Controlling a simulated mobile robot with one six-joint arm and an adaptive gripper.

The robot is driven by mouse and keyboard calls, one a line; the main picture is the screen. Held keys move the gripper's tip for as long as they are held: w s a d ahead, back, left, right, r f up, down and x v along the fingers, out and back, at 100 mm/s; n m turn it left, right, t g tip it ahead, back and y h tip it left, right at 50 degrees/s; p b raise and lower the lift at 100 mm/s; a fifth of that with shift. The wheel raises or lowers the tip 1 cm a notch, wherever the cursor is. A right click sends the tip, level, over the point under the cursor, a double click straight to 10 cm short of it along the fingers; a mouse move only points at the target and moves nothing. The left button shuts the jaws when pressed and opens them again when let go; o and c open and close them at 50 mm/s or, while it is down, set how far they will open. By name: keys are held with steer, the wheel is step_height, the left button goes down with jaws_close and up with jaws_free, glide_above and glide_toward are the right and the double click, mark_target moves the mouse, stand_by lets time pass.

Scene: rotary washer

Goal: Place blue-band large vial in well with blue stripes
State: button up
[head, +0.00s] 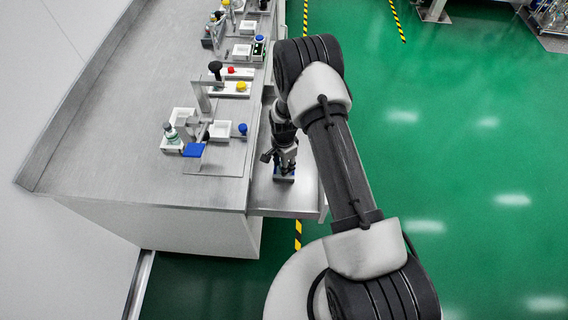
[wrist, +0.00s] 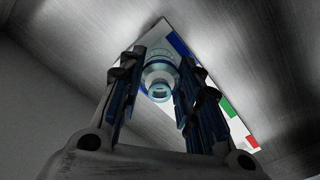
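The blue-band large vial (wrist: 160,78) shows in the wrist view with its pale, ringed top toward the camera and a blue-teal band lower down. My gripper (wrist: 162,58) has one finger on each side of it, and the fingertips appear to press on its body. Below is a white plate (wrist: 213,88) with blue, green and red stripes; the blue stripes (wrist: 178,44) lie beside the vial's lower end. The vial hides the well there, so I cannot tell whether its bottom is inside. In the head view my gripper (head: 285,168) points down over the lower shelf.
The grey bench (head: 110,130) stands left of the arm. It carries white trays (head: 170,143), a small bottle (head: 170,131), a blue block (head: 194,150) and red, yellow and blue knobs. The lower metal shelf (head: 290,203) is mostly bare; green floor lies to the right.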

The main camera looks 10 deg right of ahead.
steer(key=o, duration=0.4)
steer(key=shift+r, duration=0.1)
step_height(320, 180, up, 29)
steer(key=s+n+t+p, duration=0.1)
steer(key=n+p, duration=0.2)
steer(key=p, duration=0.1)
steer(key=s+r+n+t, duration=0.1)
steer(key=s+r+n, duration=0.15)
steer(key=r, duration=0.35)
steer(key=s+r+n, duration=0.2)
steer(key=s+r, duration=0.2)
steer(key=r, duration=0.2)
steer(key=s+r+n+t, duration=0.1)
steer(key=s+r+n, duration=0.2)
steer(key=s, duration=0.7)
steer(key=s+r+n+t, duration=0.1)
steer(key=s+r+n, duration=0.3)
steer(key=s, duration=0.6)
step_height(320, 180, up, 2)
steer(key=shift+s+d+r+t, duration=0.1)
steer(key=shift+s+d+t, duration=0.05)
steer(key=shift+t, duration=0.15)
